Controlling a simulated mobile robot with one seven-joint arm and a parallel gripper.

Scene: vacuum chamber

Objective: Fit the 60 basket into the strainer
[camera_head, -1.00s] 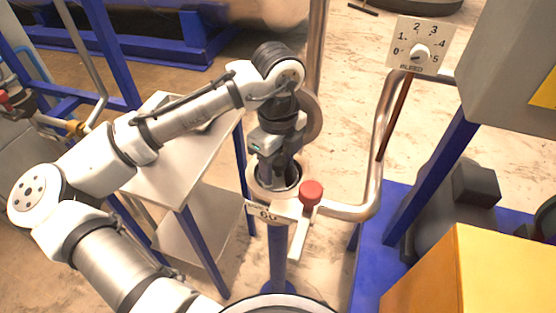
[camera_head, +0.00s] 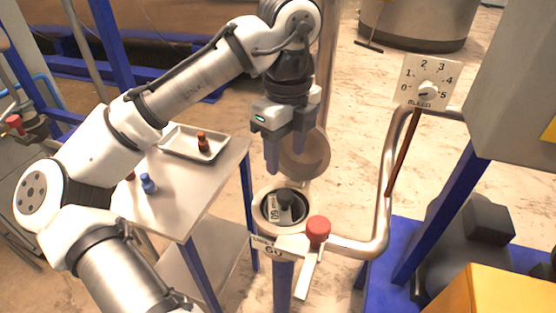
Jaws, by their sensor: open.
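The strainer (camera_head: 260,217) is an upright open-topped pipe body with a pale rim and a plate marked 60 (camera_head: 272,249) on its front. The basket (camera_head: 274,209), dark with a white label reading 60, sits down inside the strainer mouth, with a dark knob (camera_head: 285,200) at its middle. I cannot tell whether it is fully seated. My gripper (camera_head: 285,158) is open and empty, pointing down above the strainer and apart from the basket. A round metal disc (camera_head: 312,158), perhaps the strainer's lid, stands open behind the mouth, partly hidden by my gripper.
A red knob (camera_head: 318,230) on a pale lever is at the strainer's front right. A bent pipe (camera_head: 380,220) runs right, below the BLEED dial (camera_head: 427,85). Left, a table (camera_head: 190,190) bears a tray (camera_head: 178,146), a red-brown item (camera_head: 203,142) and a blue one (camera_head: 148,184).

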